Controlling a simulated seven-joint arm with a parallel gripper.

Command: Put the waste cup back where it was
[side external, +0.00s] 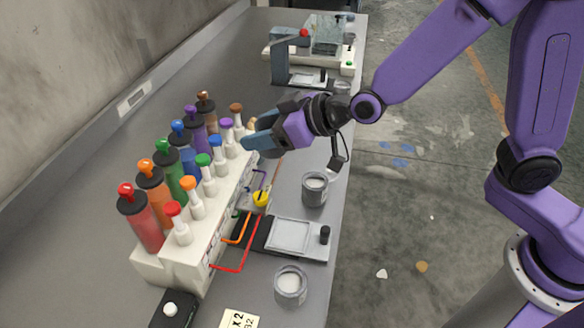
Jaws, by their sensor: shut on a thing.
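My gripper (258,142), with blue fingers, is above the table at the right side of the bottle rack. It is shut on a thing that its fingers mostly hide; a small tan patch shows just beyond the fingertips. A second grey cup (291,287) with pale contents stands near the front. I cannot tell which cup is the waste cup, or whether it is the held thing. A small yellow thing (262,198) sits beside the rack.
The white rack (180,272) holds large colored bottles and smaller white ones with colored caps. A flat plate device (290,236) lies between the two cups. Orange and red tubes run beside the rack. Other equipment (305,75) stands at the far end. The table's left strip is clear.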

